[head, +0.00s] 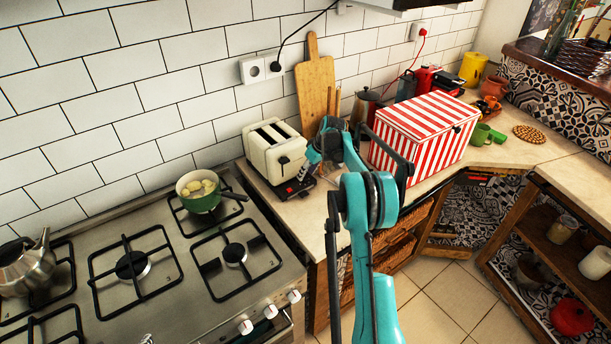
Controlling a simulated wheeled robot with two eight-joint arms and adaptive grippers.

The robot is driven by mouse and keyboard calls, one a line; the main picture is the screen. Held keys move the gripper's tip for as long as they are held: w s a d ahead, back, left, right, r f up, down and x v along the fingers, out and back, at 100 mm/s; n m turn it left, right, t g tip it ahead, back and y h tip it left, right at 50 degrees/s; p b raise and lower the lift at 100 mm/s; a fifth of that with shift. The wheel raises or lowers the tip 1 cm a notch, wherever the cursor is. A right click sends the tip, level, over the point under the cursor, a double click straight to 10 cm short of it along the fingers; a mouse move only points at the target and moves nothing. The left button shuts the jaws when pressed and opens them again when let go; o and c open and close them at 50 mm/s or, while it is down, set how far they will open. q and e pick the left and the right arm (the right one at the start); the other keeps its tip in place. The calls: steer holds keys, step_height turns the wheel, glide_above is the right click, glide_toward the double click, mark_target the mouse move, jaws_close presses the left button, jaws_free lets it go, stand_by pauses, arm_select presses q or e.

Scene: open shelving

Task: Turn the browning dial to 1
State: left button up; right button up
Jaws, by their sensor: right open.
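The cream toaster (263,150) stands upright on the counter, right of the stove, with its two slots on top. A dark lever (284,161) shows on its front face. Below it, a dark strip with a small red spot (289,190) shows at the toaster's foot. The browning dial and its number are too small to make out. My right gripper (310,172) is open at the toaster's front right corner, close to the lower front. I cannot tell whether it touches. Its fingers are partly hidden and small. My left gripper is not in view.
A red-and-white striped box (425,137) stands right of my arm. A wooden cutting board (315,80) leans on the wall behind. A green pot (200,191) sits on the stove (95,315), left of the toaster. A wall socket (253,69) is above.

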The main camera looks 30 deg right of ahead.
steer(key=v, duration=0.9)
steer(key=shift+r, duration=0.35)
steer(key=shift+s, duration=0.15)
